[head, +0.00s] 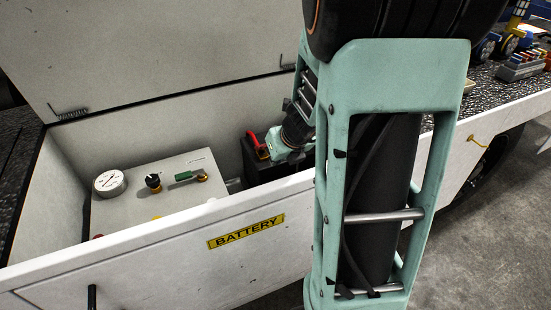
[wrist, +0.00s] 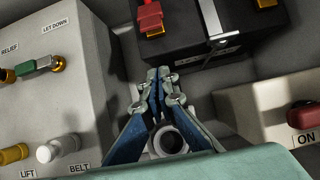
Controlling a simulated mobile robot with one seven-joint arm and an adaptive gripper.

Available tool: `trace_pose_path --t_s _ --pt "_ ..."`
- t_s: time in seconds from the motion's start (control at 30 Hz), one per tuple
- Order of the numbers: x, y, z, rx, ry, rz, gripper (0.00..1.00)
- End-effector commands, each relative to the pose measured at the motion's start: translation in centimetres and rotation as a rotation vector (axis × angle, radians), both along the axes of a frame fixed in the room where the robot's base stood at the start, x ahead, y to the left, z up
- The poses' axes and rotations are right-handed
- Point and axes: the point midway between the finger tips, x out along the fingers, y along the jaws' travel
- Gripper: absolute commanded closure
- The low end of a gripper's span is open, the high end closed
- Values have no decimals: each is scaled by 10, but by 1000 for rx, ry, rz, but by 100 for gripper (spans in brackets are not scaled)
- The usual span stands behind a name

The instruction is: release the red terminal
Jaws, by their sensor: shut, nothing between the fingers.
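The red terminal (wrist: 150,16) shows at the top of the wrist view, with a gold clamp at its lower end on the black battery (wrist: 205,38). In the head view the red terminal (head: 257,145) is on the left part of the battery (head: 262,168) inside the compartment. My gripper (wrist: 158,76) is shut and empty, its blue fingers together just below the battery's near edge in the wrist view. It is apart from the red terminal. In the head view my gripper (head: 284,150) is beside the terminal on the right; my arm hides part of the battery.
The white control box (head: 160,195) with a gauge, knobs and a green lever stands left of the battery. A red switch (wrist: 305,116) marked ON is at the right of the wrist view. The compartment's front wall (head: 160,250) and raised lid (head: 165,50) bound the space.

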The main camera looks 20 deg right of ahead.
Motion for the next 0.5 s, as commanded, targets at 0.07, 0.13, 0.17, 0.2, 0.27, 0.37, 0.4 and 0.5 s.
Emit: trace_pose_path --t_s 0.07,0.13,0.17,0.2,0.27,0.37,0.4,0.5 --pt "8 0 -18 1 1 1 100" --pt "14 0 -28 1 1 1 100" --pt "17 0 -32 -1 1 1 100" --pt "20 0 -38 -1 1 1 100" --pt "26 0 -34 -2 -2 3 100" --pt "36 1 -14 -2 -2 6 100" --pt "39 0 -12 -2 -2 3 100" --pt "44 1 -6 -2 -1 5 100"
